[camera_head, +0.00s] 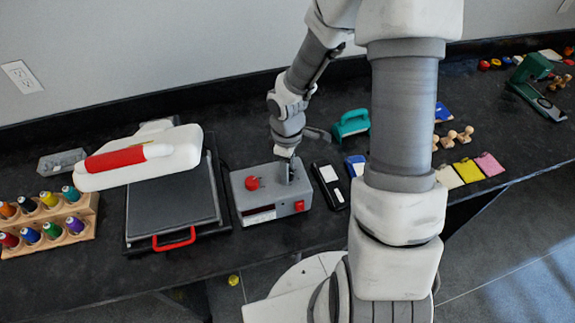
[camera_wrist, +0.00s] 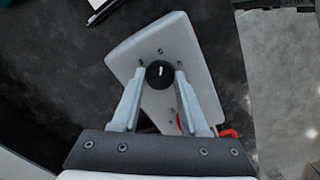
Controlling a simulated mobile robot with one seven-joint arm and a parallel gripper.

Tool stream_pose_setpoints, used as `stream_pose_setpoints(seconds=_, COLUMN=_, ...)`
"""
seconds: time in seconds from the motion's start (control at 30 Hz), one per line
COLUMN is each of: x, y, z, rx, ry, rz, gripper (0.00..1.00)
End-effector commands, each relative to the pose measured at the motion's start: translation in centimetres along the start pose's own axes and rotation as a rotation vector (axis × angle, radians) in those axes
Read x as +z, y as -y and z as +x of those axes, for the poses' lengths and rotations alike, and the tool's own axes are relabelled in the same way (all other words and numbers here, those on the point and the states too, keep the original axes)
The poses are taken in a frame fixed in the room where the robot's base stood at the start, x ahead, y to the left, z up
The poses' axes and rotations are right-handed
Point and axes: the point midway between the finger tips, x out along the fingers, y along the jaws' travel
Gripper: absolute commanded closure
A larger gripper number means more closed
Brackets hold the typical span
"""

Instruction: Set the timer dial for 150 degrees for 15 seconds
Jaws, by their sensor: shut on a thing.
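A grey control box (camera_head: 258,207) stands on the dark bench, with a red knob (camera_head: 253,183) on its top left and a red switch (camera_head: 299,206) at its front right. My gripper (camera_head: 290,163) points down at the right rear of the box top. In the wrist view, a round black dial (camera_wrist: 159,74) with a short white pointer mark sits between my two fingertips, and the gripper is shut on it. The pointer is nearly upright in that picture. Small marks surround the dial. In the head view my gripper largely hides the dial.
Left of the box is a heat press (camera_head: 172,205) with a red-handled white top. Right of it lie a black device (camera_head: 328,187) and a blue one (camera_head: 355,165). A teal tool (camera_head: 350,124) stands behind. Thread spools in a wooden rack (camera_head: 85,205) are far left.

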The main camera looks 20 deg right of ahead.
Motion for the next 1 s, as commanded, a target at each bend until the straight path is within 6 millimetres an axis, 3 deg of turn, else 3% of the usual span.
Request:
stream_pose_setpoints(seconds=0.67, x=-0.17, y=-0.09, z=-0.08, rx=0.003, ry=-0.004, rz=-0.068, gripper=1.0)
stream_pose_setpoints(seconds=0.7, x=-0.17, y=-0.09, z=-0.09, rx=0.003, ry=-0.004, rz=-0.067, gripper=0.54)
stream_pose_setpoints(seconds=0.87, x=-0.12, y=-0.06, z=-0.06, rx=0.002, ry=-0.003, rz=-0.067, gripper=0.26)
stream_pose_setpoints(seconds=1.0, x=-0.08, y=-0.04, z=-0.04, rx=0.001, ry=-0.002, rz=-0.066, gripper=0.26)
